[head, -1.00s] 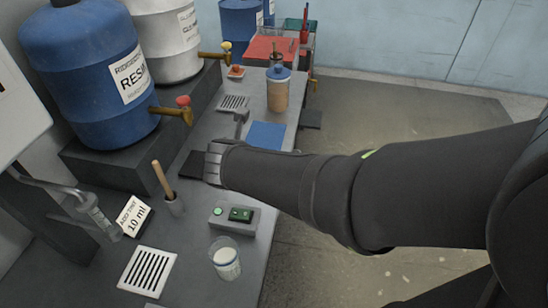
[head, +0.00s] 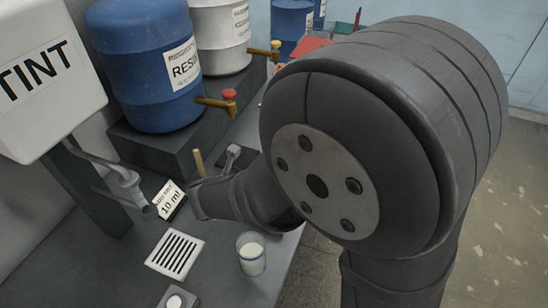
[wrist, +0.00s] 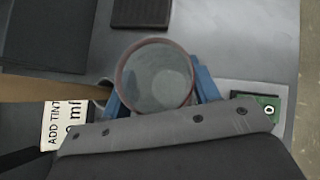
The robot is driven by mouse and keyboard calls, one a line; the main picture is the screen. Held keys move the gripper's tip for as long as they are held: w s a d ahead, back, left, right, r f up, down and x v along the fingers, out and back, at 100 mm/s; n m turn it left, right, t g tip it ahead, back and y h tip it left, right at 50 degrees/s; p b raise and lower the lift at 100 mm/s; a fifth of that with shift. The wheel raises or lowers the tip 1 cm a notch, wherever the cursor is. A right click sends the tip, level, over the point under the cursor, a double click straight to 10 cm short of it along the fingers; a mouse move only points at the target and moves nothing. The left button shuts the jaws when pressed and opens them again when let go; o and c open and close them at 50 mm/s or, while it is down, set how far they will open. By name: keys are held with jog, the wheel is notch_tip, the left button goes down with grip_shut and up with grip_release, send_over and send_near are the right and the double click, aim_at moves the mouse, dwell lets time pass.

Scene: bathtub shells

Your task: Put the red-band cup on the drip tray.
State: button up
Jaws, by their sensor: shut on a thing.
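In the wrist view, my gripper (wrist: 160,92) has its blue fingers shut on the red-band cup (wrist: 155,72), one finger on each side. The cup is clear with a reddish rim and is seen from above. Its contents, if any, are unclear. In the head view, my arm hides the cup. A white slotted drip tray (head: 175,253) lies on the bench below and in front of the tint dispenser (head: 45,85). My arm's end is up and to the right of this tray in the picture.
A cup with a blue band and white contents (head: 251,256) stands right of the slotted tray. A "10 ml" card (head: 170,200) and a wooden stick (head: 198,163) are near my arm. A box with a round white button (head: 176,301) is at the front. A blue resin drum (head: 145,65) stands behind.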

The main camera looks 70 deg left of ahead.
jog(key=shift+f, duration=0.25)
jog(key=shift+f, duration=0.15)
jog(key=o, duration=0.8)
jog(key=shift+r, duration=0.3)
jog(key=v, duration=1.1)
jog(key=shift+s+d+r, duration=0.15)
jog(key=shift+d+r, duration=0.05)
jog(key=shift+d, duration=0.15)
